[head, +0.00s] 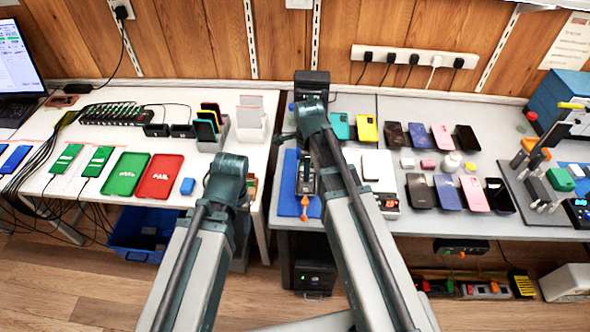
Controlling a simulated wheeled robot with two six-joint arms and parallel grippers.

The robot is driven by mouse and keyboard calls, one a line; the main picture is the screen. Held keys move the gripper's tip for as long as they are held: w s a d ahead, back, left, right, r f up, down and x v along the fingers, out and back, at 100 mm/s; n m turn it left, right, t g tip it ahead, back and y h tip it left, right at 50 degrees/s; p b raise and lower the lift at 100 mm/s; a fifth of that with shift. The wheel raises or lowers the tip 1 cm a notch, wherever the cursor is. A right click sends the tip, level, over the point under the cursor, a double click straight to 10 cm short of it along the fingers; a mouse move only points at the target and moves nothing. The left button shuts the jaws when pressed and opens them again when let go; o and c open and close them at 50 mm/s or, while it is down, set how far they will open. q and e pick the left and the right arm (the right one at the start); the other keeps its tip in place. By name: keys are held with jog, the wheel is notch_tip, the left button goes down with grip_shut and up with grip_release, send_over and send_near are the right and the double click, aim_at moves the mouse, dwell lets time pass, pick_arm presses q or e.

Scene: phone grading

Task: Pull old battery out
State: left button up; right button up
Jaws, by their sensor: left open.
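A dark narrow device or holder with pale edges (305,172) stands on the blue mat (288,193) at the left end of the grey bench. I cannot make out a battery there. An orange tool-like piece (305,207) lies at its front. My left arm rises to a dark joint (228,168) over the gap between the tables; its gripper is open, but the fingers are mostly hidden behind the arm. My right arm rises to a dark joint (312,112) beside the mat and covers part of it; I cannot make out the right jaws.
A white scale (391,200) with a phone (370,166) is right of the mat. Several phones lie further right. The white table (210,102) holds a green tray (126,173), a red tray (160,177) and a phone rack (209,124). A blue bin (143,236) stands below.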

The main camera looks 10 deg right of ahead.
aim_at(306, 189)
jog(key=shift+w, duration=0.15)
jog(key=shift+f, duration=0.2)
notch_tip(306, 189, down, 7)
jog(key=b, duration=0.7)
jog(key=shift+f+b, duration=0.2)
jog(key=shift+b, duration=0.2)
grip_shut()
jog(key=shift+r, duration=0.2)
jog(key=shift+r+p, duration=3.4)
jog(key=shift+p, duration=0.2)
